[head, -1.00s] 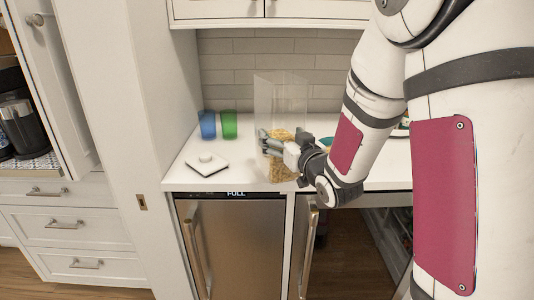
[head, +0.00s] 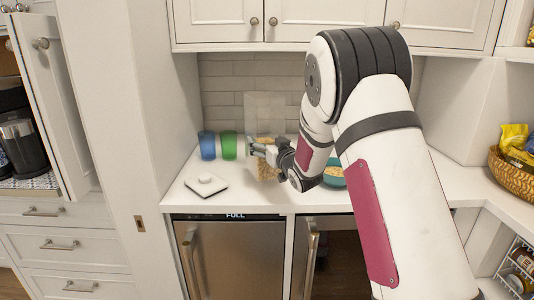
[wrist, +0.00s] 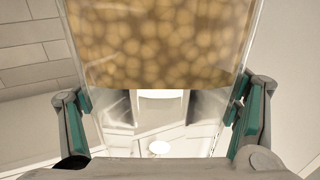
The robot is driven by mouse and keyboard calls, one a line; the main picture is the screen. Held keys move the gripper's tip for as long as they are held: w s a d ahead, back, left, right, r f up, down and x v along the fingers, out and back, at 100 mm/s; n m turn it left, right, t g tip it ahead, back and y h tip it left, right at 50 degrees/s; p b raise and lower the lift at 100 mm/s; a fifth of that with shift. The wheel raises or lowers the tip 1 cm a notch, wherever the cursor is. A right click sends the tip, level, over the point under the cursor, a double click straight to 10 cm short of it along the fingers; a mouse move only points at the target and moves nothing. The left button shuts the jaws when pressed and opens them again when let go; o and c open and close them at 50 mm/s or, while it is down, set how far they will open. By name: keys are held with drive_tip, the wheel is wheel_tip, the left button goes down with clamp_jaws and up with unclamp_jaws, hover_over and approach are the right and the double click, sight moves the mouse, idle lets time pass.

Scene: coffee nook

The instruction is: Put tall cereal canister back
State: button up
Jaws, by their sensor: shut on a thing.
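The tall cereal canister (head: 264,110) is clear, upright and without a lid on it, with tan round cereal in its lower part. It is over the counter in front of the tiled wall, right of the green cup. My gripper (head: 268,151) is shut on its sides from the right; in the wrist view the canister (wrist: 160,45) fills the space between both fingers. I cannot tell whether its base touches the counter. A white square lid with a round knob (head: 206,181) lies flat on the counter, left of the canister.
A blue cup (head: 207,146) and a green cup (head: 229,146) stand at the back left. A teal bowl of cereal (head: 333,174) is partly behind my arm. A wicker basket with yellow bags (head: 514,165) is far right. Upper cabinets (head: 320,12) hang above.

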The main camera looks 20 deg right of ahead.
drive_tip(key=shift+f, duration=1.85)
drive_tip(key=o, duration=1.6)
drive_tip(key=shift+s, duration=0.1)
